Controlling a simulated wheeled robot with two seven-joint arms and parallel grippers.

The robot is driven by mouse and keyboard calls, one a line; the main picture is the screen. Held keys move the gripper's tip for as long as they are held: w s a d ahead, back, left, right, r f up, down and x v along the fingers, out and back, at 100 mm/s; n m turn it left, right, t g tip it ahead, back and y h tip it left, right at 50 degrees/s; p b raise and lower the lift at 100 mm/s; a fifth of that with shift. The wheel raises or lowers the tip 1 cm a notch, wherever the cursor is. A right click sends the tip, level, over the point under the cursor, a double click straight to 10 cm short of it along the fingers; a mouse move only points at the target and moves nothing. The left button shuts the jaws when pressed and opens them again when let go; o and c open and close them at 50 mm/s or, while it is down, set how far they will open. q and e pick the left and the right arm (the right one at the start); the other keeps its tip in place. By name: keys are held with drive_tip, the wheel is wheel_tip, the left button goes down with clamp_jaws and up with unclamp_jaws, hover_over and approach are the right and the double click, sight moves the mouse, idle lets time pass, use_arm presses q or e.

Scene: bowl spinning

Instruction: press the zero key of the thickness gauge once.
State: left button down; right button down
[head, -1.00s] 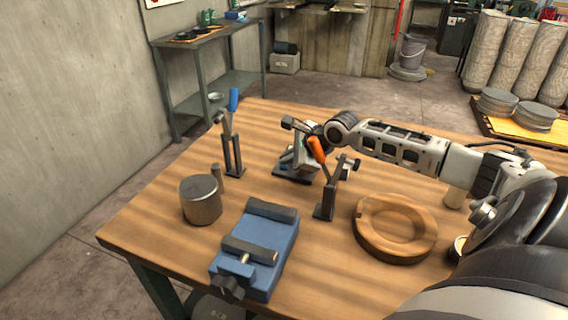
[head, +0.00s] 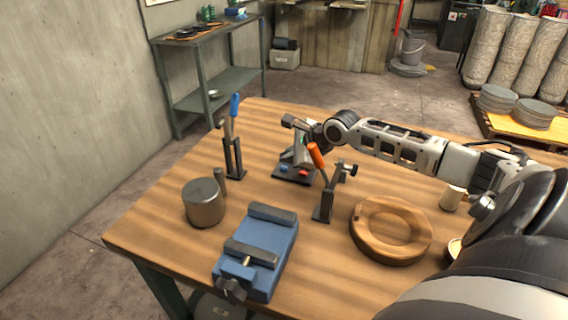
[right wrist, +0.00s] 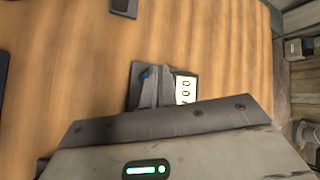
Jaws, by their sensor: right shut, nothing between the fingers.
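The thickness gauge (head: 290,178) stands on the wooden table behind the orange-handled clamp, with a dark base carrying a red key (head: 303,173) and a blue key (head: 283,168). I cannot read which is the zero key. My right gripper (head: 298,157) is shut and empty, pointing down close over the gauge; contact with a key cannot be made out. In the right wrist view, the gripper fingers (right wrist: 150,85) sit beside the gauge's lit display (right wrist: 186,89), which shows zeros and is partly hidden. A bit of blue (right wrist: 146,72) shows at the fingertips. My left gripper is out of view.
The far-left table corner is clear.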

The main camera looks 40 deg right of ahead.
drive_tip(key=shift+r, duration=2.5)
